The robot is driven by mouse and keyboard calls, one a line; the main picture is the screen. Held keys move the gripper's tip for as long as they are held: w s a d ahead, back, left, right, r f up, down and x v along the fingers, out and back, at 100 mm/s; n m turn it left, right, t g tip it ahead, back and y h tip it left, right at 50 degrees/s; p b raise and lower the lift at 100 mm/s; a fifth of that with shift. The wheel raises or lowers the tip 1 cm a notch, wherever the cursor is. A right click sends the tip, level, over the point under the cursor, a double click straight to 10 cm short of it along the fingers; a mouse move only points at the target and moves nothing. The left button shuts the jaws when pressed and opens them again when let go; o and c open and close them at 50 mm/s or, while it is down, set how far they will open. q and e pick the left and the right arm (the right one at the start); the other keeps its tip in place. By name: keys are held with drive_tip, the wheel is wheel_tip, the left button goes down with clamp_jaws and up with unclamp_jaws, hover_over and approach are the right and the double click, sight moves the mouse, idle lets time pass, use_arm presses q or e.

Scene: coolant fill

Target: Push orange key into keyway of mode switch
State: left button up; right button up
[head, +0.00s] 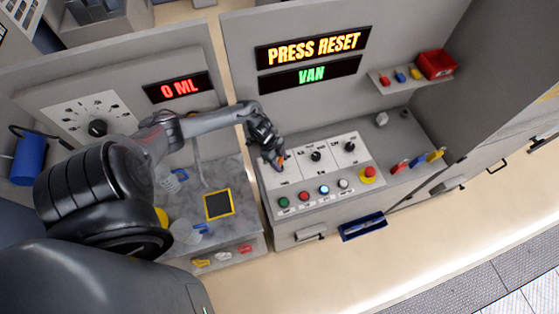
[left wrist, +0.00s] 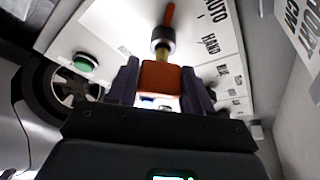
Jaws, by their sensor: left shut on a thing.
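My left gripper (head: 273,158) is over the left end of the sloped control panel. In the left wrist view its two dark fingers (left wrist: 160,88) are shut on the orange key (left wrist: 160,76). The key's brass shaft (left wrist: 161,55) points away from the gripper, at the dark round collar of the mode switch (left wrist: 164,38). The shaft meets the collar in this view; how deep it sits, if at all, I cannot tell. An orange bar (left wrist: 169,14) shows beyond the collar. AUTO and HAND labels are beside it. In the head view the gripper mostly hides the switch. My right gripper is not in view.
The panel carries two black knobs (head: 316,156), a row of buttons including a green one (head: 283,202), and a red emergency stop (head: 367,174). Coloured keys (head: 437,155) stand at the right. A blue tray (head: 363,226) is on the panel's front. Displays read PRESS RESET (head: 313,48) and VAN.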

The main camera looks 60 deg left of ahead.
use_arm(q)
drive_tip(key=shift+f+b, duration=0.8)
drive_tip(key=shift+f, duration=0.3)
drive_tip(key=o, duration=1.1)
drive_tip(key=shift+r, duration=0.15)
drive_tip(key=shift+r, duration=0.6)
wheel_tip(320, 180, up, 3)
drive_tip(key=shift+f, duration=0.1)
drive_tip(key=w+d+r, duration=0.1)
drive_tip(key=d+r, duration=0.2)
drive_tip(key=d, duration=0.2)
drive_tip(key=w+d+r+b, duration=0.1)
drive_tip(key=w+d+r, duration=0.1)
drive_tip(key=d, duration=0.4)
drive_tip(key=shift+w+r, duration=0.3)
drive_tip(key=shift+r, duration=0.6)
drive_tip(key=shift+c, duration=0.5)
